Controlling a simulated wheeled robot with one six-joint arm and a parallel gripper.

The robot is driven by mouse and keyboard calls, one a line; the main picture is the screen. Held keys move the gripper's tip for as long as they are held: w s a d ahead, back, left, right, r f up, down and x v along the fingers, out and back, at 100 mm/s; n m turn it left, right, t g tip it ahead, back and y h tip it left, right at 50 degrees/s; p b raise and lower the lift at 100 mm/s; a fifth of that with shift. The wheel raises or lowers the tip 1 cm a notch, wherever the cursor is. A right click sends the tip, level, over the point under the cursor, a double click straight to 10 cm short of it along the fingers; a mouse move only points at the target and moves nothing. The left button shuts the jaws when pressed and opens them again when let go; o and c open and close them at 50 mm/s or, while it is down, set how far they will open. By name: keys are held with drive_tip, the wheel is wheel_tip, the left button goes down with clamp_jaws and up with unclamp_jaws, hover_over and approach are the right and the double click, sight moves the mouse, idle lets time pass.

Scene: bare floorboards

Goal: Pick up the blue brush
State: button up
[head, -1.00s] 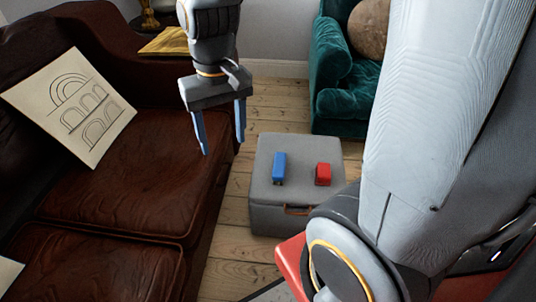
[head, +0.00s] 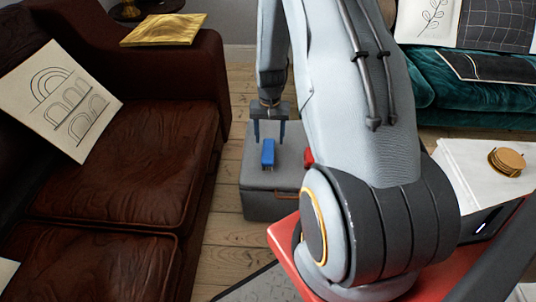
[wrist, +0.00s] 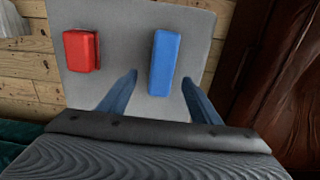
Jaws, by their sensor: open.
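The blue brush (head: 268,156), a small blue block-shaped thing, lies on top of a grey ottoman (head: 262,205). In the wrist view the blue brush (wrist: 164,64) is just beyond my fingertips, and its near end shows between them. My gripper (head: 269,140) points down with its two blue fingers apart, above and just behind the brush in the head view. In the wrist view the gripper (wrist: 159,80) has nothing between its fingers that I can see it holding. I cannot tell the exact height gap.
A red block-shaped thing (wrist: 82,50) lies beside the brush on the ottoman. My arm partly hides it in the head view (head: 309,157). A brown leather sofa (head: 120,185) stands at left. A white table (head: 480,165) with round coasters (head: 507,161) is at right.

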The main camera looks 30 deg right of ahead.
sight(268, 149)
drive_tip(key=f, duration=0.5)
drive_tip(key=f+b, duration=0.1)
drive_tip(key=f, duration=0.1)
drive_tip(key=shift+s+a+f, duration=0.15)
drive_tip(key=shift+a, duration=0.2)
drive_tip(key=c, duration=1.2)
drive_tip(key=shift+r+p, duration=0.7)
drive_tip(key=shift+r, duration=4.35)
